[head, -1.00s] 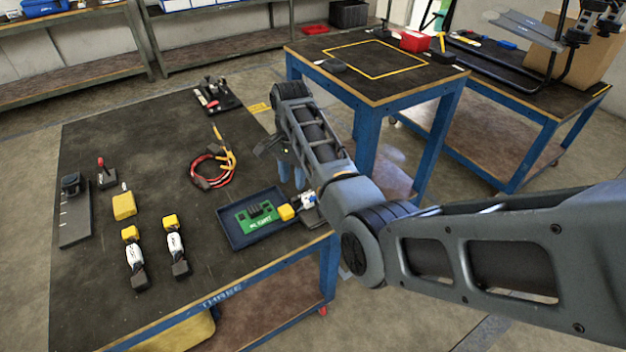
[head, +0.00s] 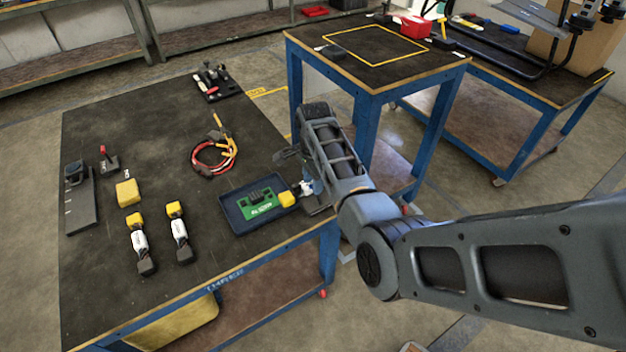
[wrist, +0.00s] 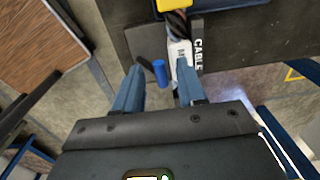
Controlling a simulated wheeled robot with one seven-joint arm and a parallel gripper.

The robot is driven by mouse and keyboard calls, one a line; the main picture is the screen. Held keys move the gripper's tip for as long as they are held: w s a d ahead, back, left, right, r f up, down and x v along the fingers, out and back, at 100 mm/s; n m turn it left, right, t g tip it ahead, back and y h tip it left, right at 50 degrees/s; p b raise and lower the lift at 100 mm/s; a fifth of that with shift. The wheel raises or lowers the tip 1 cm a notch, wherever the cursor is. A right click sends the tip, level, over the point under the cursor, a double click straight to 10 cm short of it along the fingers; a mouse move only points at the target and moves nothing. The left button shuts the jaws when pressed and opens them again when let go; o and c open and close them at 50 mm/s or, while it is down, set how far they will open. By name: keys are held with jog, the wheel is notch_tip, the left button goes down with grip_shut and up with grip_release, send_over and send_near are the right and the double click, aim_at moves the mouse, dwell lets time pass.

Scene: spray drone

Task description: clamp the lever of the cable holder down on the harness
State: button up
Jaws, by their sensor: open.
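The cable holder (wrist: 198,32) is a dark block lettered CABLE at the table's right edge; in the head view it is mostly hidden by my arm. The harness has a yellow connector (head: 287,199) and a white labelled part (wrist: 180,52) lying along the holder. The lever's blue round end (wrist: 160,72) shows left of the white part in the wrist view. My gripper (wrist: 159,70) is open, its two blue fingers on either side of the blue end. Whether they touch it, I cannot tell. In the head view my gripper (head: 309,184) is close over the holder.
A blue tray (head: 234,218) with a green board (head: 262,206) sits left of the holder. A red and yellow cable loop (head: 213,157), two battery-like packs (head: 139,243) and a yellow block (head: 128,193) lie further left. Another table (head: 310,48) stands behind my arm.

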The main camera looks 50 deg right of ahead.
jog(key=shift+f, duration=0.1)
grip_shut()
dwell(0.3)
jog(key=shift+w+f+g+b, duration=0.3)
jog(key=shift+w+g+b, duration=0.15)
jog(key=shift+b, duration=0.25)
jog(key=shift+d+g+y, duration=0.1)
jog(key=shift+g+y, duration=0.2)
jog(key=shift+g, duration=0.05)
grip_release()
